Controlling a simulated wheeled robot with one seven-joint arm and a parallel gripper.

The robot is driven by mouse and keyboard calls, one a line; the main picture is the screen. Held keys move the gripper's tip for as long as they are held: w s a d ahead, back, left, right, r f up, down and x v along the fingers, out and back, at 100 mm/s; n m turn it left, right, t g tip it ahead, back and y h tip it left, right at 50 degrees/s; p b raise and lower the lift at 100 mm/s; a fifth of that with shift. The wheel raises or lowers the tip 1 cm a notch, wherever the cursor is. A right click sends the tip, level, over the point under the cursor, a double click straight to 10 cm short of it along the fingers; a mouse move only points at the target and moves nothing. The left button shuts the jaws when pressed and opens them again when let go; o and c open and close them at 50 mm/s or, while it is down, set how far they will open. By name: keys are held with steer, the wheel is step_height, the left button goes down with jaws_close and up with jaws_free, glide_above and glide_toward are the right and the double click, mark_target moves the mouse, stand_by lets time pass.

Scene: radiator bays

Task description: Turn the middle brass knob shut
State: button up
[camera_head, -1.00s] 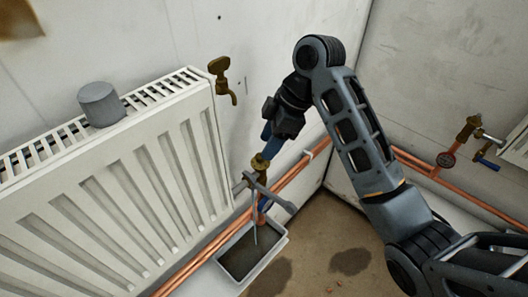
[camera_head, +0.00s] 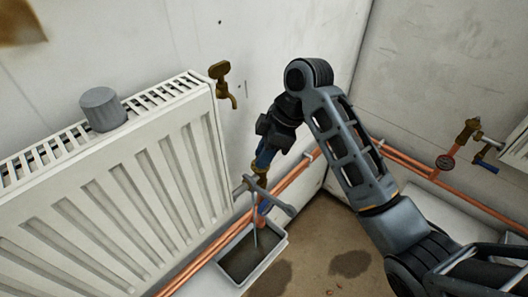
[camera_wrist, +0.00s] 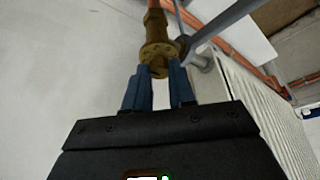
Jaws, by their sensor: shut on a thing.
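The middle brass knob (camera_wrist: 158,68) sits on a brass valve (camera_wrist: 156,28), and in the head view its valve (camera_head: 260,172) shows low at the right end of the radiator. My gripper (camera_wrist: 160,76) has its blue fingers closed on either side of the knob. In the head view my gripper (camera_head: 264,156) reaches down onto the valve from above and hides most of the knob. A thin pale streak, which looks like water, runs down below the valve into a grey tray (camera_head: 222,268).
A white radiator (camera_head: 120,190) with a grey cylinder (camera_head: 103,109) on top stands at left. A brass tap (camera_head: 221,78) is on the wall above. A grey bar (camera_head: 272,199) crosses by the valve. Copper pipes (camera_head: 295,172) run along the wall. Another valve (camera_head: 467,130) is at right.

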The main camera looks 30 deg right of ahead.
jaws_close()
steer(key=shift+p, duration=0.35)
steer(key=m+p, duration=0.2)
steer(key=shift+s+a+r+m+t+h+p, duration=0.2)
steer(key=shift+m+t+h+p, duration=0.1)
steer(key=shift+m+t+p, duration=0.1)
steer(key=m+t+h+p, duration=0.1)
steer(key=m+p, duration=0.1)
steer(key=m, duration=0.2)
steer(key=shift+f+m+p, duration=0.1)
steer(key=shift+m+p, duration=0.2)
steer(key=shift+p, duration=0.1)
steer(key=m, duration=0.1)
steer(key=m+h, duration=0.1)
steer(key=m, duration=0.1)
steer(key=m+h, duration=0.1)
steer(key=m, duration=0.1)
steer(key=shift+a+f+t, duration=0.1)
steer(key=shift+a+t, duration=0.15)
steer(key=shift+t, duration=0.15)
steer(key=m+h, duration=0.2)
steer(key=m, duration=0.3)
steer(key=shift+a, duration=0.1)
steer(key=shift+m+g+h, duration=0.3)
steer(key=shift+m, duration=0.1)
